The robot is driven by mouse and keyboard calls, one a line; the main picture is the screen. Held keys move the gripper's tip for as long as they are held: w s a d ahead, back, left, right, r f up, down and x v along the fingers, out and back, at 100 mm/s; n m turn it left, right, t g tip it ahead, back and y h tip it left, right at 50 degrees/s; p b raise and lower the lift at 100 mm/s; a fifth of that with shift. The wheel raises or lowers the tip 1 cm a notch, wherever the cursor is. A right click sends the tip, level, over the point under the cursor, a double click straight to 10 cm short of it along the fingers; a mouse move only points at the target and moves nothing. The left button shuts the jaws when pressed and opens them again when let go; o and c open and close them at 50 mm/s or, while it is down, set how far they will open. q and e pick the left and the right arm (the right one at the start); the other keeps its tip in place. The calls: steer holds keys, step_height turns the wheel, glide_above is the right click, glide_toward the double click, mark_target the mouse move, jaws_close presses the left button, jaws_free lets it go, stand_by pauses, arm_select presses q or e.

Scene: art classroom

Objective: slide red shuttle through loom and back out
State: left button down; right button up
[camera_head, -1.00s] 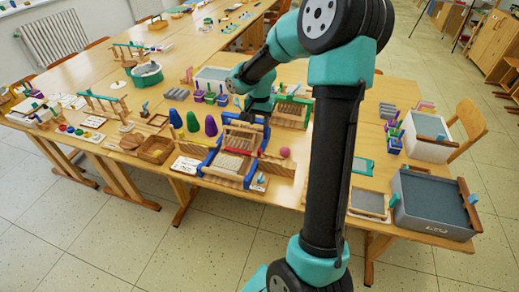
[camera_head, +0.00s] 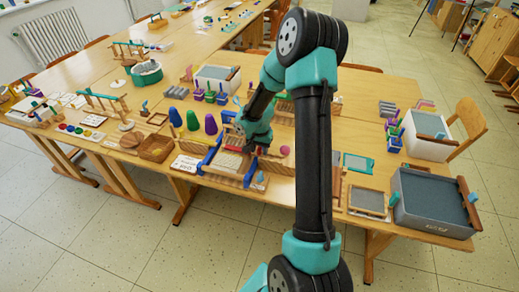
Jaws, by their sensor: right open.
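The loom (camera_head: 211,155) stands near the front edge of the table, with a blue frame, a wooden base and pale threads. The red shuttle (camera_head: 233,149) shows only as a small red strip at the loom, mostly covered by my right gripper. My right gripper (camera_head: 248,148) is open and points down over the loom's right side. Its fingertips are small and dark, and I cannot tell whether they touch the shuttle. My left gripper is not in view.
A pink ball (camera_head: 285,150) sits just right of the loom. Framed trays and a grey bin (camera_head: 432,203) lie right of my arm.

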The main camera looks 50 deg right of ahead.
steer(key=shift+f, duration=0.2)
jaws_close()
stand_by(0.3)
